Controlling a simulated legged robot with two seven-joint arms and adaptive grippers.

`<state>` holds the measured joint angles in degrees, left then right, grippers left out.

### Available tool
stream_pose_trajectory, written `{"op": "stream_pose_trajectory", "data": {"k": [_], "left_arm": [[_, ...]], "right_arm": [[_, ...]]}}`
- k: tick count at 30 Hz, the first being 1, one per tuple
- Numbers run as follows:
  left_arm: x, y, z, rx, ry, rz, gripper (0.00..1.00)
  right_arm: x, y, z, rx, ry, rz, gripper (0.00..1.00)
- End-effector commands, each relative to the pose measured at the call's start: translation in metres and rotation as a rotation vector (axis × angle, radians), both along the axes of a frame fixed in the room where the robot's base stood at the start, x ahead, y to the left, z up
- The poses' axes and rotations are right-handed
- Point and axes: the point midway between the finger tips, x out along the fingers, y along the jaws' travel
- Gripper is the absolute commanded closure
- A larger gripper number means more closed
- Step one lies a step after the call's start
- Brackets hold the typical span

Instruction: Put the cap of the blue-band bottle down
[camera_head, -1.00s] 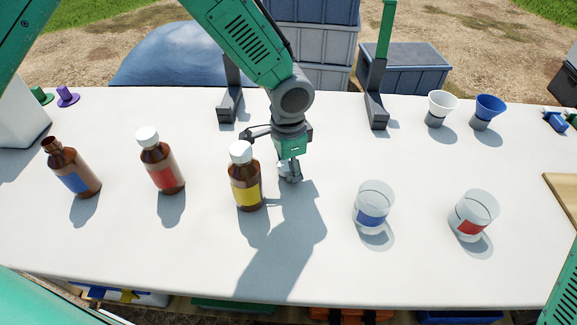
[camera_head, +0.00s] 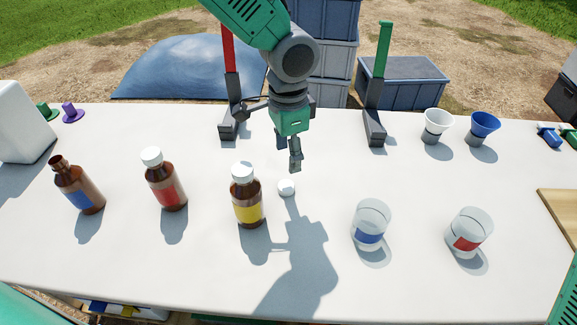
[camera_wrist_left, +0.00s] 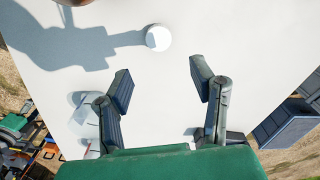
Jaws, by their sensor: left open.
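The white cap (camera_head: 286,187) lies on the white table, just right of the yellow-band bottle. It also shows in the left wrist view (camera_wrist_left: 158,37), beyond my fingertips. The blue-band bottle (camera_head: 77,186) stands uncapped at the left of the table. My left gripper (camera_head: 288,155) is open and empty, raised above and behind the cap and apart from it. Its two spread fingers show in the left wrist view (camera_wrist_left: 161,84). My right gripper is not in view.
The red-band bottle (camera_head: 165,181) and yellow-band bottle (camera_head: 246,198) stand capped. Blue-label (camera_head: 370,222) and red-label (camera_head: 469,233) beakers stand right of the cap. Two dark stands (camera_head: 375,128) and two funnels (camera_head: 484,126) are at the back. The front middle is clear.

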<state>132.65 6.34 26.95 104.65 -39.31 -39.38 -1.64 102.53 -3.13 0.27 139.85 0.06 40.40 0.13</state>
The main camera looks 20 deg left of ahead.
Motion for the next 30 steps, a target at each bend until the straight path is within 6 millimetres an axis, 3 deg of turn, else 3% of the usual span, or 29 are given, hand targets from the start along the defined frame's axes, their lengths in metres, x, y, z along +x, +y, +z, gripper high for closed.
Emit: {"op": "stream_pose_trajectory", "data": {"k": [6,23,30], "left_arm": [[0.000,0.000,0.024,0.001,0.001,0.001,0.50],[0.000,0.000,0.027,0.000,0.001,0.001,0.50],[0.000,0.000,0.066,0.000,0.000,0.000,0.50]], "right_arm": [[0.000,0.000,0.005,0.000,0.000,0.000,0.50],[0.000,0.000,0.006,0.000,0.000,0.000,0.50],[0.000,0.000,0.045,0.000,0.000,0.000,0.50]]}}
